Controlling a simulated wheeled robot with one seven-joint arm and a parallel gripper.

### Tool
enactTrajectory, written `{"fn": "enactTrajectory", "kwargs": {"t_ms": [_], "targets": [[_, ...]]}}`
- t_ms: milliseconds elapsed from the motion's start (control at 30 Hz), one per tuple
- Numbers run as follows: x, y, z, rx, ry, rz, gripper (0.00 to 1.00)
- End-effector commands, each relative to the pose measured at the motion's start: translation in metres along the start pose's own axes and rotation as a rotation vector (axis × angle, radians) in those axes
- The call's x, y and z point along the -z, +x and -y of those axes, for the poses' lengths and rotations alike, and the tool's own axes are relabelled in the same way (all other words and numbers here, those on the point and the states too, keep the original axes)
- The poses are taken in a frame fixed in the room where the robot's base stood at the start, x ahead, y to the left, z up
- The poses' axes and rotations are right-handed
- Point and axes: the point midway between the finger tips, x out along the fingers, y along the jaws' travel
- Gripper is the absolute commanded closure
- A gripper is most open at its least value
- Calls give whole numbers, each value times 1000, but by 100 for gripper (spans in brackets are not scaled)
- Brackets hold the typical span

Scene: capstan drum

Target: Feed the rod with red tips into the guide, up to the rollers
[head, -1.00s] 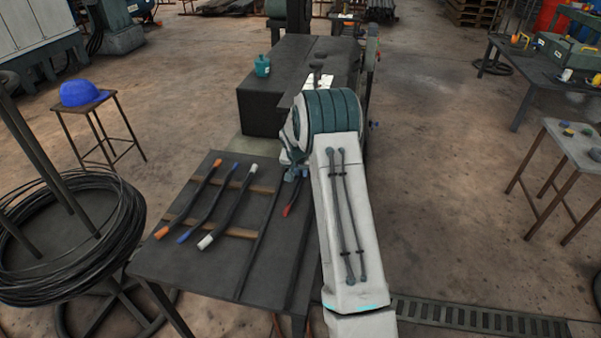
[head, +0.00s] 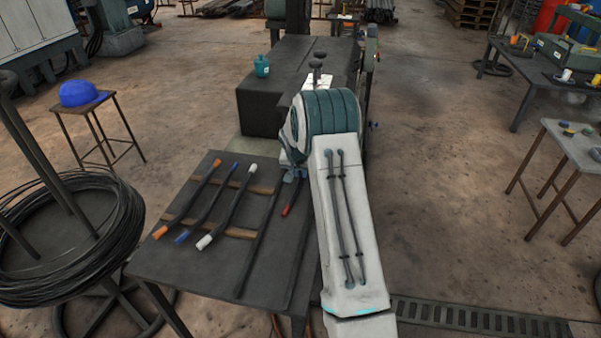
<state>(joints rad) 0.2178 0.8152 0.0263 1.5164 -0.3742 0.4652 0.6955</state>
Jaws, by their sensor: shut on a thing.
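The rod with red tips shows only in part. One red tip (head: 287,211) hangs over the right side of the dark table, just below my gripper. My gripper (head: 293,174) is shut on this rod near the table's far right corner. The rod's other end is hidden behind my arm. The black machine (head: 265,105) stands beyond the table. Two dark round knobs (head: 318,66) and a pale plate (head: 318,82) show on top of it, just past my arm. I cannot make out the guide or the rollers; my arm covers that area.
On the dark table (head: 165,270), rods with orange (head: 160,232), blue (head: 182,238) and white tips (head: 205,242) lie across wooden strips. A teal can (head: 262,66) stands on the machine. A wire coil (head: 60,240) is at left.

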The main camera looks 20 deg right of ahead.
Motion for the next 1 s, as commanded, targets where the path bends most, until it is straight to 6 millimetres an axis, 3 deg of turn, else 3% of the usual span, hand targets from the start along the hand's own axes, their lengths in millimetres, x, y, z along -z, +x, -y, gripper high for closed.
{"fn": "enactTrajectory", "kwargs": {"t_ms": [233,267,333,567,667,700,1000], "targets": [[-3,2,0,-2,-1,6,100],[-3,2,0,-2,-1,7,81],[-3,2,0,-2,-1,7,62],[-2,2,0,-2,-1,5,61],[-3,2,-1,-3,-1,7,39],[-3,2,-1,-3,-1,7,36],[-2,2,-1,-2,0,5,36]]}}
